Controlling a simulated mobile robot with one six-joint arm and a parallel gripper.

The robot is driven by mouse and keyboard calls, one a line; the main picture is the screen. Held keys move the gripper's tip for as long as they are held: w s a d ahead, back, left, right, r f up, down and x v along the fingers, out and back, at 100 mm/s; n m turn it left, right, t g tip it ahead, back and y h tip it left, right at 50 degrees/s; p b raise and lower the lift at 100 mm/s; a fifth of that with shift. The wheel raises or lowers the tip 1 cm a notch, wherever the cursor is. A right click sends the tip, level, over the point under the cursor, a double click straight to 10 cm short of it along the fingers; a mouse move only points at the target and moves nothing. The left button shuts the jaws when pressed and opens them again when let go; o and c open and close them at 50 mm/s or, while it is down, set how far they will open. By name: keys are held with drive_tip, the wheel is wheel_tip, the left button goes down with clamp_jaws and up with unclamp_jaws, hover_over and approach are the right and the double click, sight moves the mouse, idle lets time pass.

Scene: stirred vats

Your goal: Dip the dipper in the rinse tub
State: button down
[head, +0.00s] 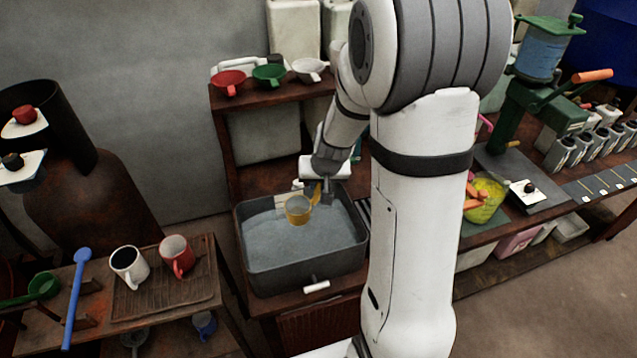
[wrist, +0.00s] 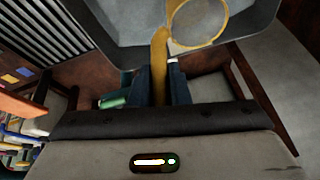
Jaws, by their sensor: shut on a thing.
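The rinse tub (head: 308,278) is a dark grey rectangular basin with a grey, water-like surface inside. My gripper (head: 322,190) is above the tub, shut on the dipper's handle. In the wrist view the dipper's cup (wrist: 198,22) shows its round rim at the top, and its handle runs down between the fingers of my gripper (wrist: 160,85). The tub's wall (wrist: 125,52) lies beyond it.
A white-handled tap (head: 316,287) sticks out at the tub's front. A wooden shelf (head: 275,95) with red, green and white cups stands behind. At the left, a rack (head: 165,290) holds a white mug and a red mug, beside a blue ladle (head: 77,290).

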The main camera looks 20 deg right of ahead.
drive_tip(key=shift+r+p, duration=1.25)
drive_tip(key=shift+r, duration=0.55)
drive_tip(key=shift+d+p, duration=0.1)
drive_tip(key=shift+p, duration=1.6)
drive_tip(key=shift+h+p, duration=0.3)
drive_tip(key=shift+p, duration=1.1)
drive_tip(key=shift+g, duration=0.4)
drive_tip(key=shift+h, duration=0.3)
